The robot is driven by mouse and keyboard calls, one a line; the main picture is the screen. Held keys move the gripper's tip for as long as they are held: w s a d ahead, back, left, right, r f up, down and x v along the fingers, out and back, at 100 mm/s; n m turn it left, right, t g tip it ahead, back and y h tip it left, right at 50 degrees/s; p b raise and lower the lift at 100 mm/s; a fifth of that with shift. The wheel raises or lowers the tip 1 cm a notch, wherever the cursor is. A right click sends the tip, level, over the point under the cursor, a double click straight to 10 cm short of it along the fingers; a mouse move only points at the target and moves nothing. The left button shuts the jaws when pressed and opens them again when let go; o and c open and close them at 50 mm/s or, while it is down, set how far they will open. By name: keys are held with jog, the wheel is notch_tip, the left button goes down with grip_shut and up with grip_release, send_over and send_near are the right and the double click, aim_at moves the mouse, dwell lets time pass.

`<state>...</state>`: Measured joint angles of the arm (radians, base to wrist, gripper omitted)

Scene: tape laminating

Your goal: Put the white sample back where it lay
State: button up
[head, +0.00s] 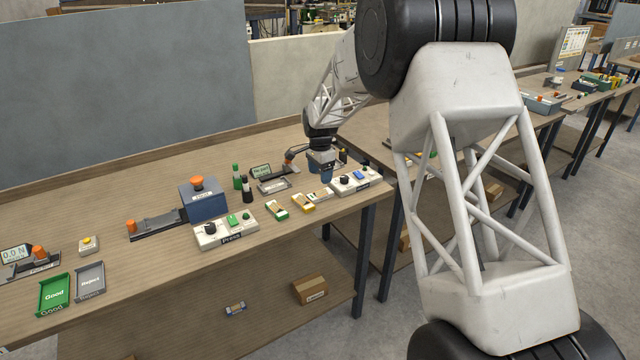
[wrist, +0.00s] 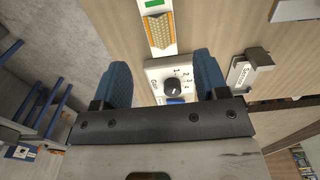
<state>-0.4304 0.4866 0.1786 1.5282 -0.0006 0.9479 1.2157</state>
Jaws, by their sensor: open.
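My gripper (head: 324,172) is open and empty, pointing down over the right end of the bench. In the wrist view its two blue fingers (wrist: 163,62) are spread on either side of a white control box. The white sample (head: 320,195) lies on the bench left of that box. A white strip with an orange textured patch (wrist: 160,28), probably this sample, shows beyond the fingertips in the wrist view, outside the gap. A yellow sample (head: 303,204) and a green one (head: 277,210) lie further left.
The white control box (head: 355,180) with a black knob (wrist: 172,87) stands near the bench's right end. A blue press (head: 203,200), a second control box (head: 225,230) and dark bottles (head: 246,188) stand left. Green (head: 53,294) and grey (head: 90,281) trays lie far left.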

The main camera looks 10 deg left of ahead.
aim_at(321, 191)
jog(key=shift+r, duration=2.15)
jog(key=s+d+r+n+t, duration=0.1)
jog(key=s+d+r+n, duration=0.1)
jog(key=s+d+r, duration=0.85)
jog(key=s+d+r+n, duration=0.2)
jog(key=s+d+r, duration=0.5)
jog(key=s+d, duration=0.65)
jog(key=s+d+f+n, duration=0.1)
jog(key=s+d, duration=0.4)
jog(key=s, duration=0.5)
jog(key=s+d+f+n+t, duration=0.1)
jog(key=s+d, duration=0.4)
jog(key=s, duration=0.6)
jog(key=s+d+f+n, duration=0.1)
jog(key=s+d, duration=0.4)
jog(key=s, duration=0.6)
jog(key=shift+d+f+n+t, duration=0.3)
jog(key=shift+n, duration=0.6)
